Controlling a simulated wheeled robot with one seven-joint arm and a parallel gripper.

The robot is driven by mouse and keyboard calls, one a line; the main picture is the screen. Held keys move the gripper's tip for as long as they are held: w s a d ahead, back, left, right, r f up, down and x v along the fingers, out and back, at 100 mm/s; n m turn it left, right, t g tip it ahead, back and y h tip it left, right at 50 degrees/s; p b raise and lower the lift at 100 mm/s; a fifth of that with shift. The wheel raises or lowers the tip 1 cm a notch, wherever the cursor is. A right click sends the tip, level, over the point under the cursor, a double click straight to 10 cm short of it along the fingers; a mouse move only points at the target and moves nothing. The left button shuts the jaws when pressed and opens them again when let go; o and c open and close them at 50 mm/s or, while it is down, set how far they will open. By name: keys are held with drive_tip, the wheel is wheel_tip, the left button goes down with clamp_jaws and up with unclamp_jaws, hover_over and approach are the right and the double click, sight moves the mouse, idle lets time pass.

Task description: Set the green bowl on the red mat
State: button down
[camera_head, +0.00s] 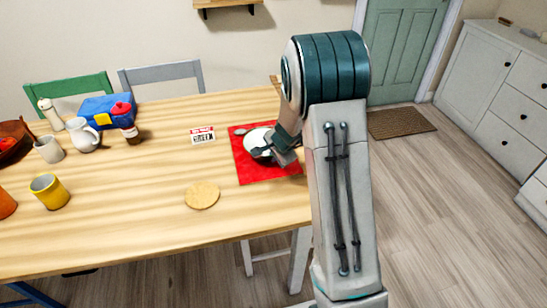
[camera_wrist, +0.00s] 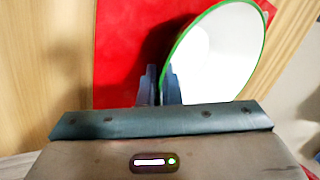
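The green bowl (camera_head: 256,136) shows a white inside and is over the red mat (camera_head: 262,172) in the head view. In the wrist view the bowl (camera_wrist: 222,45) has a thin green rim and stands out against the mat (camera_wrist: 118,30). My gripper (camera_head: 264,153) is at the bowl's near side. In the wrist view its two fingers (camera_wrist: 161,85) are close together, one on each side of the rim at the bowl's left edge, and look shut on it. Whether the bowl's base touches the mat is hidden.
The table's right edge is close to the mat.

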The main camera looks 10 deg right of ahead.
drive_tip(key=shift+f, duration=0.1)
drive_tip(key=c, duration=1.6)
unclamp_jaws()
drive_tip(key=p+v, duration=0.3)
drive_tip(key=v, duration=0.9)
drive_tip(key=s+a+r+n+g, duration=0.1)
drive_tip(key=s+r+n, duration=0.2)
drive_tip(key=s, duration=0.5)
drive_tip(key=s+a+r+n, duration=0.1)
drive_tip(key=s+r+n, duration=0.2)
drive_tip(key=s+n, duration=0.3)
drive_tip(key=s+a+r+n+g+h, duration=0.1)
drive_tip(key=s+r+n, duration=0.3)
drive_tip(key=s, duration=0.7)
drive_tip(key=shift+s+a+n+g, duration=0.15)
drive_tip(key=shift+s+n+g, duration=0.15)
